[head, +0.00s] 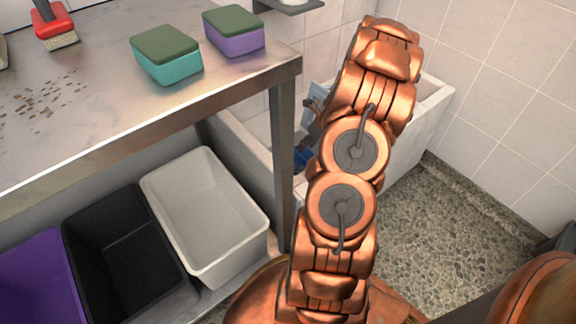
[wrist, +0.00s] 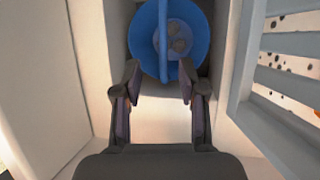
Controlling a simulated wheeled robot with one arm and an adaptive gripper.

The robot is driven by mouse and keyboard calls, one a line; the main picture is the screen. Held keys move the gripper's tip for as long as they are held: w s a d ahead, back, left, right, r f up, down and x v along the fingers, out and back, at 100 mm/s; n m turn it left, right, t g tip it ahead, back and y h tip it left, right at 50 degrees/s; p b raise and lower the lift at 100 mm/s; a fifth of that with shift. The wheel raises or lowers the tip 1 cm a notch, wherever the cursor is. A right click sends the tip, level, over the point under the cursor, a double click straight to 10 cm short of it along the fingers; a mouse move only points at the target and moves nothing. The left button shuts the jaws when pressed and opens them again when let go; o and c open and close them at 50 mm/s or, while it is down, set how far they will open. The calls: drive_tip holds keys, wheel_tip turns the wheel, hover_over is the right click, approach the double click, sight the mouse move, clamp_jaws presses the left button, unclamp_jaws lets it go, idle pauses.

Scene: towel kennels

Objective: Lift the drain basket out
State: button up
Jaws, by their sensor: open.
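The blue drain basket (wrist: 145,58) sits at the top middle of the wrist view, round, with an upright blue handle (wrist: 162,40) across it and some brownish lumps inside. In the head view a small blue patch (head: 302,158), which looks like the basket, shows in the white basin beside my arm. My gripper (wrist: 160,85) is open and empty. In the wrist picture its two fingertips lie just below the basket, on either side of the handle's line, and I see no contact. My arm hides most of the basket and the gripper in the head view.
A pale blue slatted grate (wrist: 283,125) stands close on the gripper's right. The white basin's walls (head: 243,150) are near. A metal table (head: 120,95) with two sponges (head: 166,53) (head: 233,30) and a brush (head: 53,25) is at left, above white, black and purple bins. Speckled floor is clear at right.

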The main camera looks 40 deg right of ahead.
sight(298, 153)
drive_tip(key=shift+d+b+x, duration=0.1)
drive_tip(key=shift+b+x, duration=0.95)
drive_tip(key=shift+x, duration=1.1)
drive_tip(key=shift+d+b+x, duration=0.15)
drive_tip(key=shift+b+x, duration=0.9)
drive_tip(key=shift+x, duration=1.1)
drive_tip(key=shift+w+r, duration=0.15)
drive_tip(key=shift+c, duration=0.3)
clamp_jaws()
